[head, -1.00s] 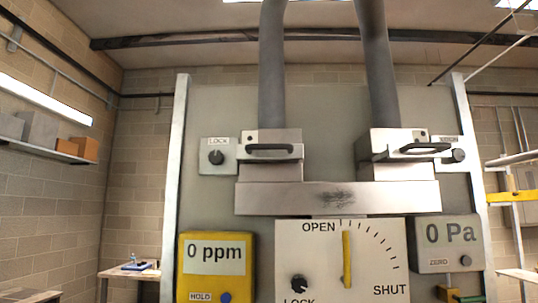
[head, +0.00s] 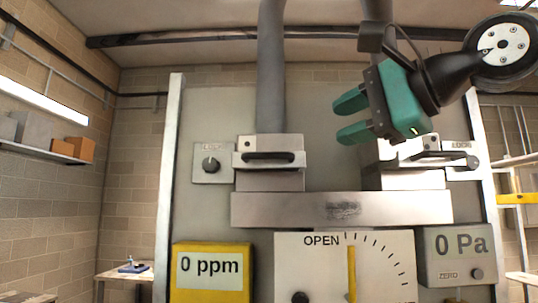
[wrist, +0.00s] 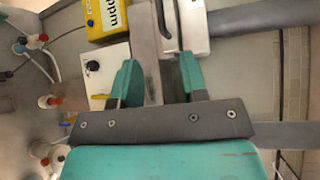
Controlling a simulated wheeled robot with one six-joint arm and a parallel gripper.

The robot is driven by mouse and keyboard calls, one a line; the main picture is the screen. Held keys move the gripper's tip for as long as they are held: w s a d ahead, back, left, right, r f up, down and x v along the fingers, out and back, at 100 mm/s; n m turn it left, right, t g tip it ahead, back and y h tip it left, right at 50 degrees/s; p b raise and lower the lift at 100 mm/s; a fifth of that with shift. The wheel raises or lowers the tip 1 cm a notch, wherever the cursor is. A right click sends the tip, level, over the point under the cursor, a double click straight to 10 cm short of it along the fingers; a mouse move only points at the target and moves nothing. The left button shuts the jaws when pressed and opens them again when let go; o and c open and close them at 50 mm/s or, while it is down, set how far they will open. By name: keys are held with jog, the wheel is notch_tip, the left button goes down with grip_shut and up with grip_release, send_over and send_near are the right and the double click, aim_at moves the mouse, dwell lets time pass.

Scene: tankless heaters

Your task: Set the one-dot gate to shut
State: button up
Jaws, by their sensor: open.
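The left gate block (head: 268,178) is a metal box on the left pipe. It has a dark horizontal handle (head: 268,156), and one small dark dot shows at its upper left. The right gate block (head: 410,180) has a similar handle (head: 447,155); my gripper partly covers it, so I cannot count its dots. My gripper (head: 345,118), with green fingers, is open and empty, in front of and above the right block, fingers pointing left. In the wrist view my gripper (wrist: 160,66) has a metal bar behind its fingers. A white dial panel (head: 320,270) has a yellow pointer (head: 351,272) standing upright near OPEN.
A lock knob (head: 210,164) sits left of the left block. A yellow 0 ppm meter (head: 211,290) and a grey 0 Pa meter (head: 440,270) flank the dial. A wide metal bar (head: 290,210) runs under both blocks. The board between the pipes is clear.

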aim_at(272, 154)
jog(key=p+x, duration=0.2)
jog(key=x, duration=0.5)
jog(key=p+x, duration=0.3)
jog(key=x, duration=0.5)
jog(key=shift+w+a+r, duration=0.15)
jog(key=shift+w+a, duration=0.05)
jog(key=shift+w, duration=0.15)
jog(key=shift+w+a+f+p, duration=0.25)
jog(key=shift+w+a+p, duration=0.1)
jog(key=shift+w+a, duration=0.1)
grip_shut()
